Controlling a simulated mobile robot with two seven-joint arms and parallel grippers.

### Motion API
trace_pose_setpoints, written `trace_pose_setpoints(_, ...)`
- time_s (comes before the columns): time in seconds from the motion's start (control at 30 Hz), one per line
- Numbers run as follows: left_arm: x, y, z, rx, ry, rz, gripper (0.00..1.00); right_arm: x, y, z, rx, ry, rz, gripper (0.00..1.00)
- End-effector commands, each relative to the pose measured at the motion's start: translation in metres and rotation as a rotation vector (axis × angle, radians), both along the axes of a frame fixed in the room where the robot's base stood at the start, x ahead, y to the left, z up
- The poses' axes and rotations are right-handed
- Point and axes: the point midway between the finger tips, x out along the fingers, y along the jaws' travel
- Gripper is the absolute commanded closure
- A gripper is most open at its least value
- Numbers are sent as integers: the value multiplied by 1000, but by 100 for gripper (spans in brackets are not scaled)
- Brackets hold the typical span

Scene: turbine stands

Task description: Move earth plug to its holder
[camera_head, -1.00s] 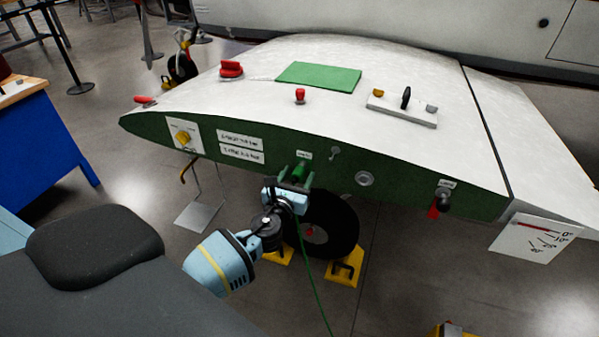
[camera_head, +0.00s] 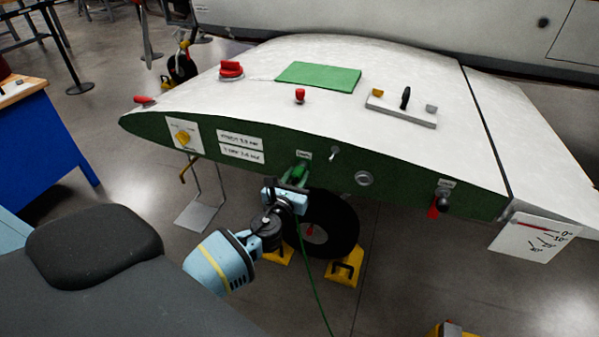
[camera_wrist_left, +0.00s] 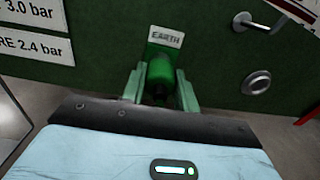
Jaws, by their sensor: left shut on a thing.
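The green earth plug (camera_head: 295,176) is at the green front face of the white panel, just below the small EARTH label (camera_wrist_left: 166,38). It also shows as a green cylinder in the left wrist view (camera_wrist_left: 160,76). My left gripper (camera_head: 290,185) is shut on it, with a finger on each side (camera_wrist_left: 160,88). I cannot tell whether the plug is seated in the panel or just in front of it. A thin green cable (camera_head: 312,280) hangs below the gripper to the floor. My right gripper is not in view.
A black wheel (camera_head: 335,222) with yellow chocks (camera_head: 345,268) stands under the panel, close to my left gripper. A round metal fitting (camera_head: 364,178) and a red-and-black fitting (camera_head: 442,200) are to the right. A blue bench (camera_head: 45,140) stands at left.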

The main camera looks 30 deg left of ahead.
Motion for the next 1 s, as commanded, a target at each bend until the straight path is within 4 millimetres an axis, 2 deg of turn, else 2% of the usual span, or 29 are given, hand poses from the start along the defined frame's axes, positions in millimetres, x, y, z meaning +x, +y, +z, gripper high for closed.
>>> trace_pose_setpoints(0.63, -12, -3, 0, 0, -1, 1, 100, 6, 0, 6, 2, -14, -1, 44)
trace_pose_setpoints(1.0, -17, -4, 0, 1, 0, 0, 100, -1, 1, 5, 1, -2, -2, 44)
